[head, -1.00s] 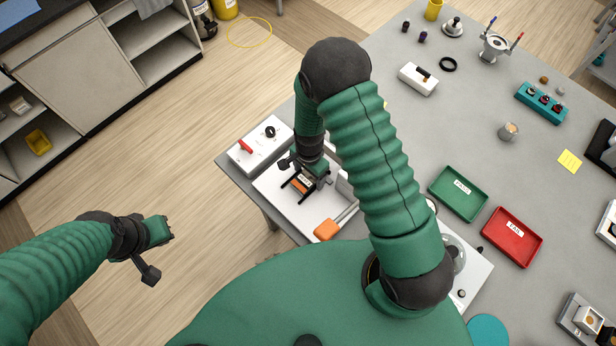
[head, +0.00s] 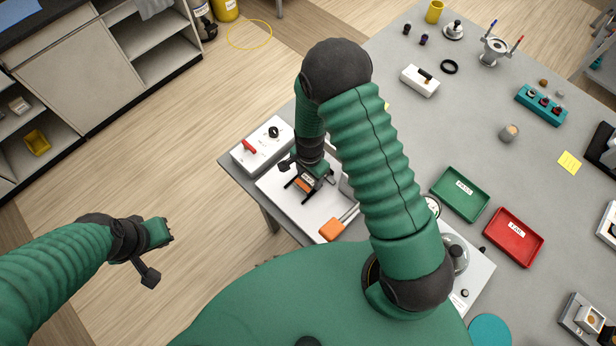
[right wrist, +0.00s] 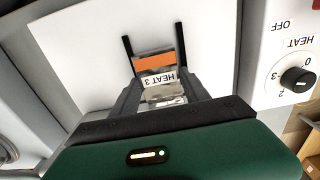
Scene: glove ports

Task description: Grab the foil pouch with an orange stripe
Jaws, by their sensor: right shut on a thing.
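The foil pouch (right wrist: 157,82) has an orange stripe and a white "HEAT 3" label. In the right wrist view it lies between the two black fingers of my right gripper (right wrist: 155,52), which is shut on it. In the head view the pouch's orange stripe (head: 303,185) shows between the fingers of my right gripper (head: 301,191), over a white plate (head: 282,206). I cannot tell whether the pouch touches the plate. My left gripper (head: 163,232) is off to the left over the floor, and its fingers are too small to read.
A white control box (head: 262,146) with a red lever and black knob stands beside the plate. A green tray (head: 460,193) and red tray (head: 513,236) stand to the right.

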